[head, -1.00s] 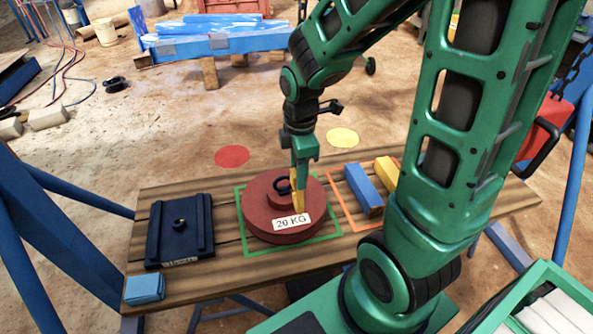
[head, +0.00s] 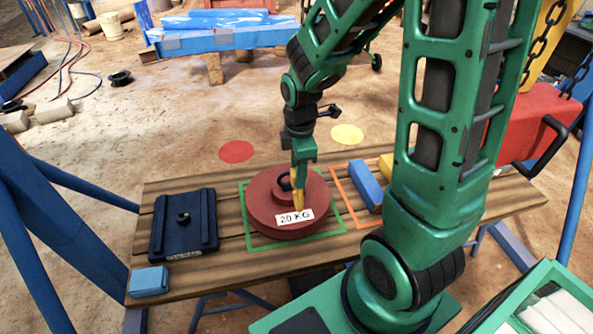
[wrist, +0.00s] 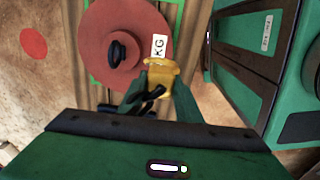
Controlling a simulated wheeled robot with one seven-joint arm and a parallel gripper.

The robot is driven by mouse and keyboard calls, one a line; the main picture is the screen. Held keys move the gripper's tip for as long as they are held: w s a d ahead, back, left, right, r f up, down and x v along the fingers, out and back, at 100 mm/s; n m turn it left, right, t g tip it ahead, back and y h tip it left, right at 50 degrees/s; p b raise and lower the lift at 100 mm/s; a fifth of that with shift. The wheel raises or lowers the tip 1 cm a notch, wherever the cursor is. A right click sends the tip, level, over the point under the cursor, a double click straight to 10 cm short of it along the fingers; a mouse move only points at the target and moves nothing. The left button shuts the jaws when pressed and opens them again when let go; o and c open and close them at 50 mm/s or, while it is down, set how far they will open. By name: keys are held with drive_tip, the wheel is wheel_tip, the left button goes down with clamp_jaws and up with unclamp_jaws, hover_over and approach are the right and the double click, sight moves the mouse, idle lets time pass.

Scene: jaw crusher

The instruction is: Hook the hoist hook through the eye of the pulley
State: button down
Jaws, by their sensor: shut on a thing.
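My gripper (head: 303,158) is shut on a yellow piece (head: 299,192), pointing down over the red round piece. In the wrist view the yellow piece (wrist: 160,75) sits between the fingertips, with a black hook-like part (wrist: 146,98) beside it. The red round piece (head: 272,213) carries a 20 KG label and lies on the plank table inside a green outline. A black eye (wrist: 118,51) stands on its raised centre, left of the held piece and apart from it in the wrist view. I cannot tell whether the yellow piece touches the red one. I make out no separate pulley.
A dark plate (head: 183,225) with a small ring and a blue block (head: 149,281) lie on the table's left. A longer blue block (head: 365,187) lies right of the red piece. A red box (head: 520,125) and black chain (head: 541,45) are at right.

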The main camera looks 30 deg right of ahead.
drive_tip(key=shift+w+f, duration=0.65)
drive_tip(key=shift+f, duration=0.2)
drive_tip(key=shift+w, duration=0.15)
drive_tip(key=w, duration=0.2)
drive_tip(key=w+d, duration=0.1)
drive_tip(key=w, duration=0.1)
drive_tip(key=shift+d+f, duration=0.1)
drive_tip(key=shift+f, duration=0.2)
idle(0.6)
drive_tip(key=shift+w, duration=0.15)
idle(0.4)
drive_tip(key=shift+w+d+r, duration=0.1)
drive_tip(key=shift+w+d, duration=0.15)
drive_tip(key=shift+w, duration=0.5)
drive_tip(key=shift+w+d, duration=0.2)
drive_tip(key=shift+w, duration=0.55)
drive_tip(key=shift+w+d+r, duration=0.15)
drive_tip(key=shift+w+r, duration=0.3)
